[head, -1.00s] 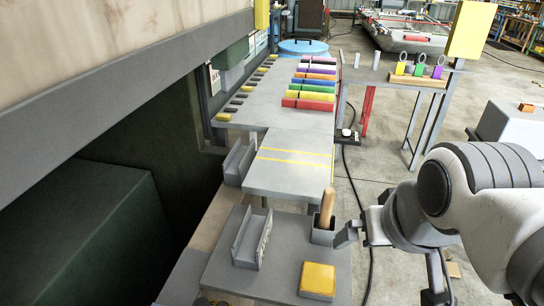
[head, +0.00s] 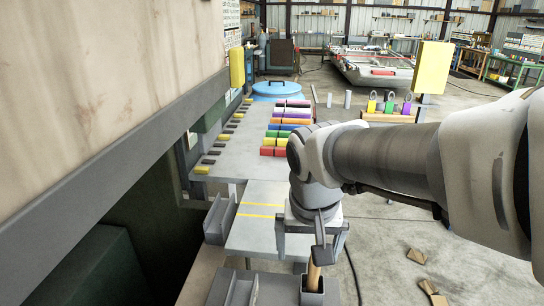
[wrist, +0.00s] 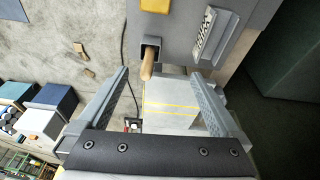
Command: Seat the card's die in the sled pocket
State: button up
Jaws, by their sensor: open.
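I cannot pick out the card or the sled pocket for certain. Paired coloured blocks (head: 270,141), possibly the dies, lie in a column on the far grey table in the head view; my arm partly covers them. A yellow panel (head: 432,67) stands at the right, with no readable marking. A grey channel piece (head: 218,220) sits left of the striped plate (head: 262,228). My gripper (head: 312,250) is open and empty, pointing down over the near bench. In the wrist view, a wooden handle (wrist: 147,64) shows between the open fingers (wrist: 162,80), apart from both.
The handle stands in a grey cup (wrist: 151,42). A yellow block (wrist: 155,5) and a slotted grey channel (wrist: 205,34) are on the near bench. A dark recess lies left. Yellow, green and purple ringed pieces (head: 389,107) stand on a rail. Brown pieces (head: 416,256) lie on the floor.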

jog(key=w+a+f+g+p, duration=0.2)
jog(key=w+a, duration=0.1)
jog(key=a, duration=0.5)
jog(key=p, duration=0.2)
send_over(240, 305)
notch_tip(240, 305, down, 3)
jog(key=shift+g, duration=0.4)
jog(key=f, duration=0.7)
jog(key=s+f, duration=0.1)
jog(key=f, duration=0.3)
jog(key=shift+d+f, duration=0.25)
jog(key=shift+f, duration=0.1)
jog(key=shift+m, duration=0.3)
jog(key=shift+w+a+f+p, duration=0.1)
jog(key=shift+w+f+p, duration=0.05)
jog(key=shift+f, duration=0.8)
jog(key=shift+w+a+f+p, duration=0.1)
jog(key=shift+f+p, duration=0.1)
jog(key=shift+f, duration=0.75)
jog(key=shift+w+f+p, duration=0.15)
jog(key=shift+f, duration=0.8)
jog(key=shift+c, duration=0.2)
jog(key=shift+r, duration=0.1)
grip_shut()
